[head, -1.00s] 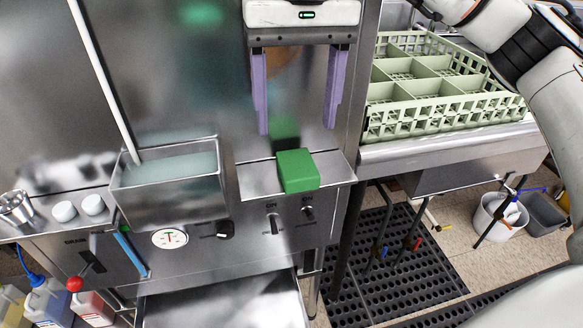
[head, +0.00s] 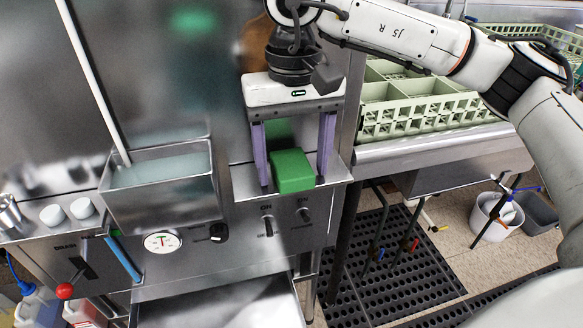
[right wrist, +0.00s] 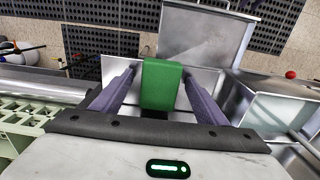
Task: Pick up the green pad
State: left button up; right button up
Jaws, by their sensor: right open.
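The green pad (head: 293,171) is a block lying on the narrow metal ledge (head: 332,171) of the steel machine, its front end by the ledge's front edge. It also shows in the right wrist view (right wrist: 161,84). My right gripper (head: 293,186) is open, with its purple fingers pointing down on the left and right sides of the pad. In the right wrist view the pad lies between the two fingers (right wrist: 160,88), with a gap at least on the right. I cannot tell whether the left finger touches it. My left gripper is not in view.
A steel bin (head: 160,200) with a white-handled tool stands left of the ledge. Knobs and switches (head: 267,226) are on the panel below. A pale green dish rack (head: 420,118) sits on the counter at the right. A steel wall rises close behind the pad.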

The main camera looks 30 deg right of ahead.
aim_at(293, 168)
jog(key=shift+c, duration=0.4)
jog(key=c, duration=1)
jog(key=shift+s+a+r, duration=0.1)
jog(key=shift+s+r, duration=0.1)
jog(key=shift+r, duration=0.2)
notch_tip(293, 168, up, 6)
jog(key=shift+r, duration=0.25)
jog(key=s+a, duration=0.1)
jog(key=s, duration=0.5)
jog(key=s+a+b, duration=0.1)
jog(key=s+a, duration=0.1)
jog(key=s, duration=0.4)
jog(key=s+a, duration=0.2)
jog(key=s, duration=0.5)
jog(key=shift+f+b, duration=0.1)
jog(key=shift+b, duration=0.2)
